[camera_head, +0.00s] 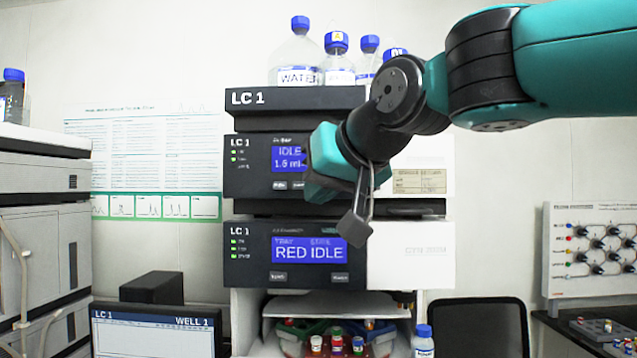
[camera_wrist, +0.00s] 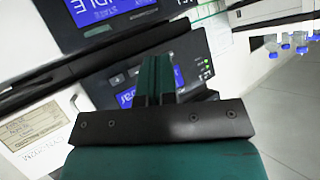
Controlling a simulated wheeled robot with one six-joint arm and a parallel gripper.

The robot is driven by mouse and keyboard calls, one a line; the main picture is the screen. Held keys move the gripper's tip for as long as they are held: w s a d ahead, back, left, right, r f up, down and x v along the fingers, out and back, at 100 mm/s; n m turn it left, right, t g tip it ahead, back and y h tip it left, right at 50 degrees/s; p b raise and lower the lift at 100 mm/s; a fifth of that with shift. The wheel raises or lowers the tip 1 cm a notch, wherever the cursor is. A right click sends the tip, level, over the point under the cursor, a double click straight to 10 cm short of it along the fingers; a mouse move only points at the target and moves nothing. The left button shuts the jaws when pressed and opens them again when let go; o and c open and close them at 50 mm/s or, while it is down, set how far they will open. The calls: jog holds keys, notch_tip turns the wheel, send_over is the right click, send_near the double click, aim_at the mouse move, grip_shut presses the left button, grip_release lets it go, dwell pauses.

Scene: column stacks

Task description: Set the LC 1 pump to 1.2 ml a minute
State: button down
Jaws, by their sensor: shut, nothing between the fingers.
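The LC 1 pump (camera_head: 250,182) is the black-fronted module in the middle of the stack. Its blue display (camera_head: 289,158) reads IDLE and a value that looks like 1.5 or 1.6 ml; the last digit is unclear and my gripper hides the right part. Small buttons (camera_head: 279,185) sit below the display.
Below the pump, a module (camera_head: 258,257) shows RED IDLE. Capped bottles (camera_head: 296,58) stand on top of the stack. A tray of vials (camera_head: 337,345) sits beneath. A screen (camera_head: 153,335) stands lower left, and a knob panel (camera_head: 597,250) at right.

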jog(key=w+p, duration=0.3)
jog(key=w, duration=0.4)
jog(key=shift+w+d, duration=0.1)
jog(key=shift+w, duration=0.15)
dwell(1.8)
jog(key=shift+w, duration=0.3)
jog(key=shift+w+p, duration=0.4)
dwell(0.6)
jog(key=shift+s, duration=0.2)
jog(key=shift+s+b, duration=0.55)
jog(key=shift+s, duration=0.1)
jog(key=shift+s+b, duration=1.35)
jog(key=shift+s, duration=1.15)
